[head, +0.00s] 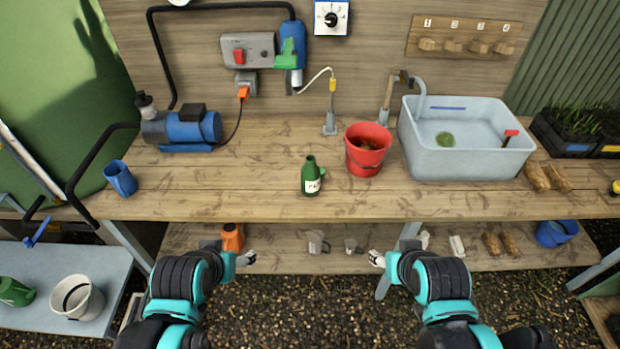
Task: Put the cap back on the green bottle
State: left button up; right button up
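The green bottle (312,180) with a white label stands upright near the middle of the wooden bench (240,192), close to its front edge. I see no separate cap on its neck, and I cannot make out a loose cap anywhere. My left gripper (246,259) is in front of the bench, below and left of the bottle. My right gripper (376,259) is in front of the bench, below and right of it. Both are apart from the bottle. Their fingers are too small to tell open from shut.
A red bucket (366,158) stands right of the bottle, with a grey sink (468,158) farther right. A blue pump (190,130) and a blue cup (121,179) are at left. The bench left of the bottle is clear. A lower shelf (290,258) holds several items.

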aim_at(311, 172)
jog(key=i+j, duration=0.2)
jog(key=i, duration=0.2)
jog(key=i+j, duration=0.2)
jog(key=i, duration=0.2)
jog(key=i+j, duration=0.2)
jog(key=i, duration=0.2)
jog(key=l+z, duration=0.05)
